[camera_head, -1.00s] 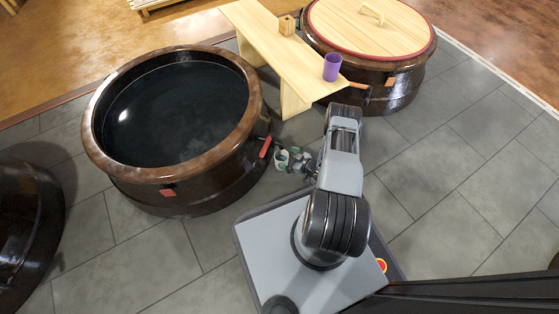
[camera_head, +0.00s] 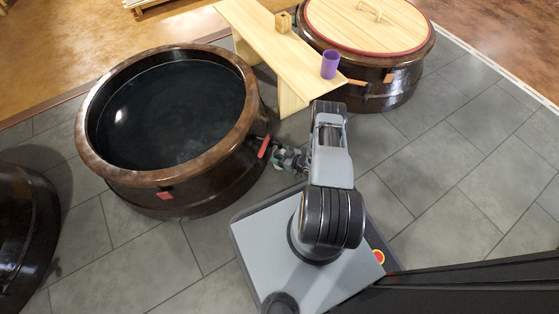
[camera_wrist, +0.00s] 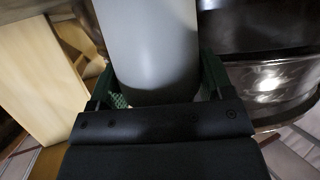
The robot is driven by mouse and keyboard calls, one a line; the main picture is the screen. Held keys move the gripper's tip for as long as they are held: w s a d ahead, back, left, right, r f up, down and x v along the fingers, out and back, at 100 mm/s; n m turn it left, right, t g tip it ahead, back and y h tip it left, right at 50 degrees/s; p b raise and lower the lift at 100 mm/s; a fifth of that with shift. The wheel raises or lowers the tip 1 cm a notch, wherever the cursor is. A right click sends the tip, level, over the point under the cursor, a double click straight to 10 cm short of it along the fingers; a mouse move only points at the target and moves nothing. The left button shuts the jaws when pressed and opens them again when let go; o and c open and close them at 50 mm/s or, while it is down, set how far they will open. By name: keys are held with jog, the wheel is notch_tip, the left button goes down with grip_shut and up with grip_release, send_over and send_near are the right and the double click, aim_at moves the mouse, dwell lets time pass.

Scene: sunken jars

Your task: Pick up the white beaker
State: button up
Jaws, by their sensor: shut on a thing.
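The white beaker (camera_wrist: 150,45) fills the upper middle of the wrist view as a pale grey-white cylinder. My gripper (camera_wrist: 160,85) is shut on it, with a green finger pressed against each side. In the head view my gripper (camera_head: 284,158) is low beside the open dark jar, near the red handle. The beaker is mostly hidden there by my gripper and is hard to make out.
An open jar (camera_head: 92,163) of dark liquid stands at left. A wooden bench (camera_head: 262,40) carries a purple cup (camera_head: 330,64) and a small wooden box (camera_head: 283,21). A wood-lidded jar (camera_head: 360,35) stands behind. The tiled floor (camera_head: 440,170) at right is clear.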

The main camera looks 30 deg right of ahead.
jog(key=shift+c, duration=1.3)
jog(key=shift+r, duration=0.2)
